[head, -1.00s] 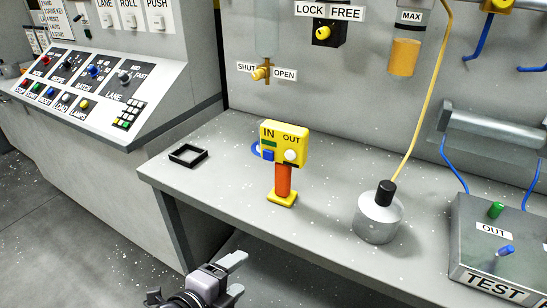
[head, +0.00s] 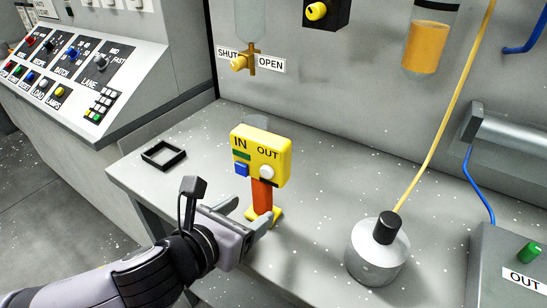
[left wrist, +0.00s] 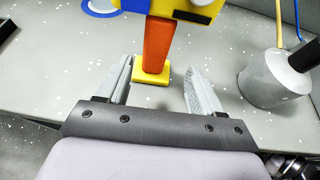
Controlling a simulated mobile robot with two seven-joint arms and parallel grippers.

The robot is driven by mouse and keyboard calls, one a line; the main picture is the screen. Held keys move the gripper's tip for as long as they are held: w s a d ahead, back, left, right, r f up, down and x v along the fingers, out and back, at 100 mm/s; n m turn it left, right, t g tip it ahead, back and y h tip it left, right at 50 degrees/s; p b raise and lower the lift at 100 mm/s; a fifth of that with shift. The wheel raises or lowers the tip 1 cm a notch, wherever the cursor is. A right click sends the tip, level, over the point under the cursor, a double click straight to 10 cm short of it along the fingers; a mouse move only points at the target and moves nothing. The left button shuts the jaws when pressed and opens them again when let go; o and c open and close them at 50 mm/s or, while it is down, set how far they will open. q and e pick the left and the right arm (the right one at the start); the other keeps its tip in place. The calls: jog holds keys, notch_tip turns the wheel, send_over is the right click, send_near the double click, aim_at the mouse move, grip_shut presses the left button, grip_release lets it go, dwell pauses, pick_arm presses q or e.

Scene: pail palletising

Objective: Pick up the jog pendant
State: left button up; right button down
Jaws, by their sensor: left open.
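The jog pendant (head: 261,156) stands upright on the grey bench. The top of the pendant is cut off there. My right gripper is not in view.
A metal weight-like canister (head: 377,252) with a black top and yellow cord stands to the right. A black square frame (head: 163,155) lies to the left on the bench (head: 205,135). A test box (head: 510,265) is at far right. A valve (head: 243,62) hangs behind.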

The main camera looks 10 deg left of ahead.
aim_at(258, 197)
pick_arm(q)
jog(key=shift+w+a+r+x, duration=0.1)
jog(key=shift+r+x, duration=0.05)
jog(key=shift+x, duration=1)
jog(key=shift+w+a+r+x, duration=0.1)
jog(key=shift+x, duration=1.1)
jog(key=shift+w+a+r+x, duration=0.1)
jog(key=shift+r+x, duration=0.05)
jog(key=shift+x, duration=1)
jog(key=shift+r, duration=0.1)
grip_shut()
